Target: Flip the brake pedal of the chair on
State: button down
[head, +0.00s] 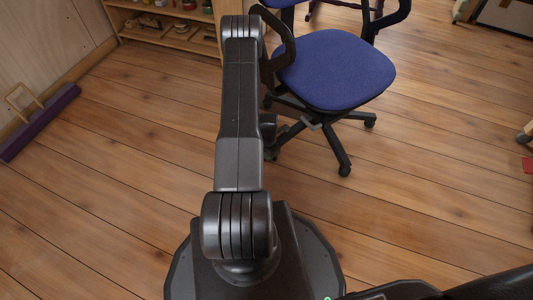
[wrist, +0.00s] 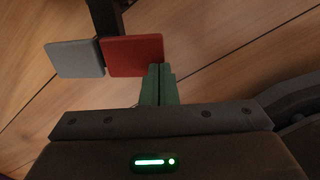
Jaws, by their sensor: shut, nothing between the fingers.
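The office chair (head: 333,70) has a blue seat, black armrests and a black star base with castors. It stands beyond my arm in the head view. In the wrist view, a red pedal (wrist: 132,55) and a grey pedal (wrist: 75,58) sit side by side by a dark chair leg (wrist: 105,18). My gripper (wrist: 159,70) has green fingers, shut with nothing between them. The fingertips are at the near right corner of the red pedal; I cannot tell whether they touch it. In the head view my arm hides the gripper and part of the chair base.
A wooden shelf (head: 170,38) with small items stands at the back left. A purple bar-shaped object (head: 40,122) lies along the left wall. A red item (head: 527,165) lies at the right edge.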

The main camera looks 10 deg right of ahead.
jog(key=shift+s+d+f+b, duration=0.1)
jog(key=shift+s+f+b, duration=0.2)
jog(key=shift+f+b, duration=0.45)
jog(key=shift+s+d+f+b, duration=0.1)
jog(key=shift+s+f+b, duration=0.15)
jog(key=shift+f+b, duration=0.5)
jog(key=shift+s+r+b, duration=0.1)
jog(key=shift+b, duration=0.2)
jog(key=shift+r, duration=0.1)
